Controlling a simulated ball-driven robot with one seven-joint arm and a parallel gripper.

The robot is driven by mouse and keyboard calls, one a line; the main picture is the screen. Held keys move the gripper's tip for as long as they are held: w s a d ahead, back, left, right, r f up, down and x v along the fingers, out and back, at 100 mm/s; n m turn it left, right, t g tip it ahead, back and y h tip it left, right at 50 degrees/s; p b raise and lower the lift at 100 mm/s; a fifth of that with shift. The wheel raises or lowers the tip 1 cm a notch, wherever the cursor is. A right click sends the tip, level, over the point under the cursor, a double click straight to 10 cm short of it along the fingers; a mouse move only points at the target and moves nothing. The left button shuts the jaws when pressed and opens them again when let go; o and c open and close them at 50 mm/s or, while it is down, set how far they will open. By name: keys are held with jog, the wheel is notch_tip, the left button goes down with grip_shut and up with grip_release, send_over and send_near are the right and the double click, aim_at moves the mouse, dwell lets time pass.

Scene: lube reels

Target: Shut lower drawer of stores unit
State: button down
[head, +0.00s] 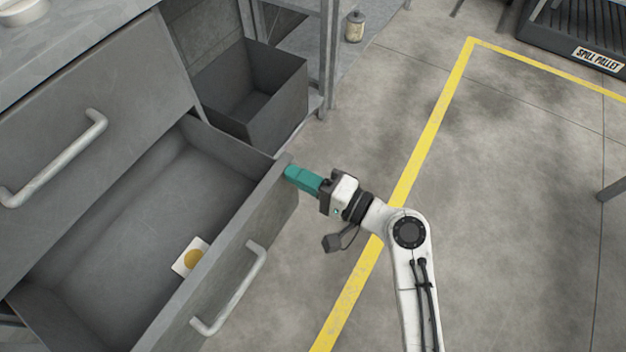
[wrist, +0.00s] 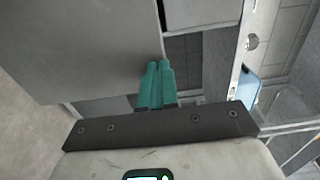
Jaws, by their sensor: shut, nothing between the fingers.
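The lower drawer (head: 222,292) of the grey stores unit is pulled well out, with its inside in view. Its bar handle (head: 232,290) is on the front panel. My gripper (head: 288,172), with teal fingers, is shut and empty at the far end of that front panel, on its outer side and near its top edge. In the wrist view the shut fingers (wrist: 157,66) point at a grey panel (wrist: 95,45), near its right edge. I cannot tell whether the tips touch it. The upper drawer (head: 90,130) is shut.
A white card with a yellow disc (head: 191,257) lies in the lower drawer. A grey open bin (head: 270,105) stands beyond the drawer, by a shelf rack with a small can (head: 354,26). A spill pallet (head: 580,38) is at upper right. Floor around my arm is clear.

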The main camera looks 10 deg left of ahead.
jog(key=b+x, duration=0.5)
jog(key=x, duration=2.1)
jog(key=shift+w+r+b, duration=0.15)
jog(key=shift+r+b, duration=0.05)
jog(key=shift+b, duration=0.1)
